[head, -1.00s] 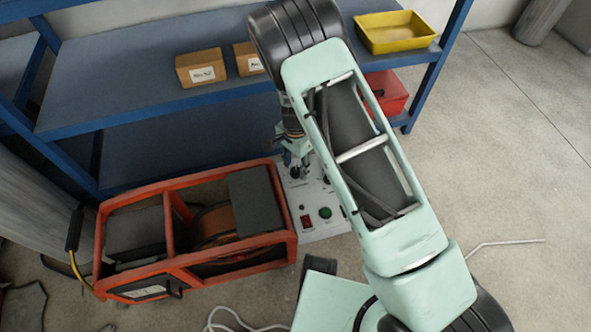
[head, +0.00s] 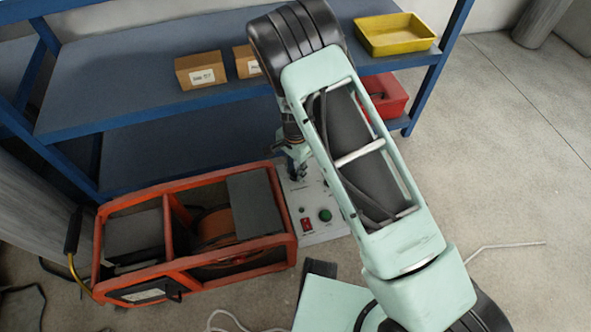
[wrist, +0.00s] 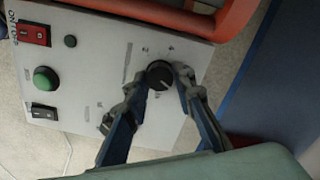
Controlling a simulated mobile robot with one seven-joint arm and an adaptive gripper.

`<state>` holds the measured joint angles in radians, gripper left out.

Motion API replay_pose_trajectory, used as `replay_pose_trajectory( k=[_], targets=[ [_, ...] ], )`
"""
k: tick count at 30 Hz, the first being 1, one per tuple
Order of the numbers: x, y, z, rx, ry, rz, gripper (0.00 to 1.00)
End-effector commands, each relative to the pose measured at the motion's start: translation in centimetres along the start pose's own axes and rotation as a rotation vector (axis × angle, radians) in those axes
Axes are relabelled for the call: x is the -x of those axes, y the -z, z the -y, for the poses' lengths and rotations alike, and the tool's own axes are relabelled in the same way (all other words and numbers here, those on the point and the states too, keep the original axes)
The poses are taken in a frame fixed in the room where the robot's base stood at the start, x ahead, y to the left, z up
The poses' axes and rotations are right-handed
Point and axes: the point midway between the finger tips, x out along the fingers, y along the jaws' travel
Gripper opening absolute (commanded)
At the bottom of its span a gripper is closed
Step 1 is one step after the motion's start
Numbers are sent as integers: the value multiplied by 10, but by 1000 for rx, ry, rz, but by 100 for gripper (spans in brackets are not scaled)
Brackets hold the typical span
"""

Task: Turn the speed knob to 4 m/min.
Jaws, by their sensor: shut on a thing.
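A white control panel (wrist: 95,60) fills much of the wrist view. A round black knob (wrist: 161,73) with a pale pointer line sits on it, with small printed marks around it that are too small to read. I cannot read a label that names it as the speed knob. My gripper (wrist: 158,78) has its two fingers on either side of this knob and is shut on it. The left finger covers part of the panel beside the knob. In the head view my gripper (head: 297,166) is over the panel's back part (head: 309,187), and the knob is hidden there.
The panel also holds a red switch (wrist: 33,33), a green button (wrist: 46,79) and a black switch (wrist: 44,112). An orange-framed machine (head: 170,258) stands directly left of the panel. A blue shelf (head: 150,105) with boxes and trays is behind.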

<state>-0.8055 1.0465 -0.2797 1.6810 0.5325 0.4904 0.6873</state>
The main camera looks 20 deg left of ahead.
Motion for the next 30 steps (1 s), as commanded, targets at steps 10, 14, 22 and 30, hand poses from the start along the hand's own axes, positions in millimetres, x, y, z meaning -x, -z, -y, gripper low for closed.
replay_pose_trajectory(
  k=[10,14,22,30],
  targets=[
    [0,0,0,139,1,1,0],
    [0,0,0,245,1,0,0],
    [0,0,1,502,1,1,0],
    [0,0,1,759,2,0,0]
  ],
)
